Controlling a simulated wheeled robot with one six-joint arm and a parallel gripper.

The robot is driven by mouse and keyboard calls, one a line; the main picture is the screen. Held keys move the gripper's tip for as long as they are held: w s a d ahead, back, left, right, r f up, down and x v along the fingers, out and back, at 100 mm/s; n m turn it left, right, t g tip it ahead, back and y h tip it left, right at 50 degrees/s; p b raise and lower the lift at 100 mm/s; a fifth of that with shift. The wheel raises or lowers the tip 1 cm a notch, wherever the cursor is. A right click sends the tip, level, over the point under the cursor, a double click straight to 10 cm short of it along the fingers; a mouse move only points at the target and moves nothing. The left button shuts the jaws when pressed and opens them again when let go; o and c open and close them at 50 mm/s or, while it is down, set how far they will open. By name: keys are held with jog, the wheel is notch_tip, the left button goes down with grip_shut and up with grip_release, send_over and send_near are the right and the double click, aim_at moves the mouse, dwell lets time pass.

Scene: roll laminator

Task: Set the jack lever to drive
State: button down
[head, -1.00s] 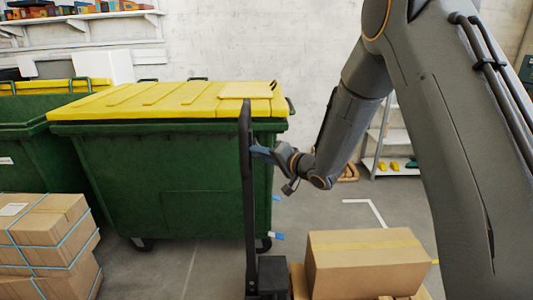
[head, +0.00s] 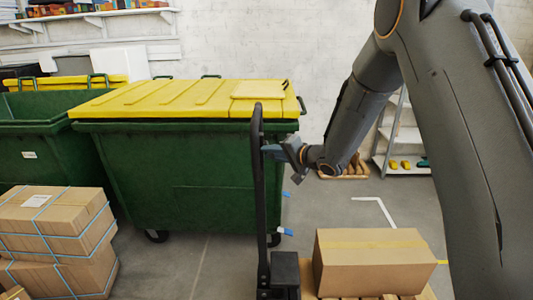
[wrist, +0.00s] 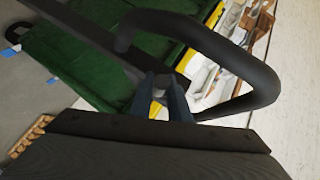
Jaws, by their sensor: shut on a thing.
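The pallet jack's black upright handle (head: 259,200) stands in the middle of the head view, rising from the dark jack body (head: 285,270). Its curved loop (wrist: 255,70) crosses the wrist view. My gripper (head: 270,150) is at the upper part of the handle, on its right side. In the wrist view my gripper's blue-grey fingers (wrist: 161,83) reach into the loop and are shut on a small grey piece at its middle, which looks like the jack lever. The fingers mostly hide this piece, so its setting cannot be told.
A green bin with a yellow lid (head: 190,100) stands close behind the handle. A brown box (head: 370,262) lies on a pallet at the lower right. Strapped boxes (head: 55,240) stand at the left. Grey floor (head: 345,210) is free behind the pallet.

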jog(key=c, duration=1.7)
grip_release()
jog(key=shift+s+a, duration=0.1)
jog(key=shift+o, duration=0.2)
jog(key=b+v, duration=0.2)
jog(key=v, duration=0.5)
jog(key=shift+s+d, duration=0.25)
jog(key=shift+d, duration=0.1)
jog(key=shift+r, duration=0.1)
